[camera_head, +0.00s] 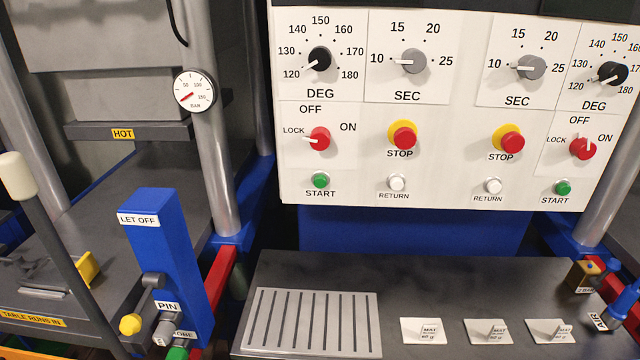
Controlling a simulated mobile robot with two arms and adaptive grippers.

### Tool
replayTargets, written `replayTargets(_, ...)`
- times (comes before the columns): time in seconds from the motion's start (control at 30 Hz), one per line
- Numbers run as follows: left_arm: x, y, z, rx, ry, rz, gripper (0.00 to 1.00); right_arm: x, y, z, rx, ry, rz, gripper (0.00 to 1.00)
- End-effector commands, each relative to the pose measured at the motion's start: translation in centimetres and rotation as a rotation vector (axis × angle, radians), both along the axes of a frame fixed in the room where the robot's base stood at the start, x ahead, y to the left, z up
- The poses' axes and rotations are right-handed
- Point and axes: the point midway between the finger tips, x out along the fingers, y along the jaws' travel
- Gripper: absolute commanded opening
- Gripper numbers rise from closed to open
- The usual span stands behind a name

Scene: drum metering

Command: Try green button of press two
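The white control panel (448,125) carries two mirrored sets of controls. A green START button (320,180) sits at its lower left, and another green START button (563,188) sits at its lower right. No label in view says which set belongs to press two. The left red selector (319,139) has its white pointer toward LOCK. Red STOP buttons on yellow (404,138) (509,141) and white RETURN buttons (396,182) (493,185) lie between. Neither gripper is in view.
Below the panel, a dark bench (420,275) holds a slatted grey plate (310,322) and several small MAT cards (424,331). At left stand a blue LET OFF box (158,250), a white-knobbed lever (16,176) and a press marked HOT (122,133). The space before the panel looks clear.

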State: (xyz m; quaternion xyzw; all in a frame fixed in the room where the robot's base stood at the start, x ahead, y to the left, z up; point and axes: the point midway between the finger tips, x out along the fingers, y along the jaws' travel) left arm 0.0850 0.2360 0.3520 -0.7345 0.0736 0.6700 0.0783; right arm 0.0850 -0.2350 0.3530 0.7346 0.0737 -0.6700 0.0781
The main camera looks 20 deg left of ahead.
Motion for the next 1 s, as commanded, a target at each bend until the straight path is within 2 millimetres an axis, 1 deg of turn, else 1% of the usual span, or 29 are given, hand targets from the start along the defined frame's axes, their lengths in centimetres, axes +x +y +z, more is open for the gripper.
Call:
replayTargets(0.03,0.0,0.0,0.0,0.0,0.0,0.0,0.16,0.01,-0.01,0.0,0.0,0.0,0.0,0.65)
replayTargets(0.1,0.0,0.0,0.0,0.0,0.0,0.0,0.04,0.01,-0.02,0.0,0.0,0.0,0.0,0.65)
replayTargets(0.13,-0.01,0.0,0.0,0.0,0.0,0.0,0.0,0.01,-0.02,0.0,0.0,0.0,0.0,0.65)
replayTargets(1.0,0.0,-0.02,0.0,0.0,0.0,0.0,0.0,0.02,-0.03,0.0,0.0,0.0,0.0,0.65)
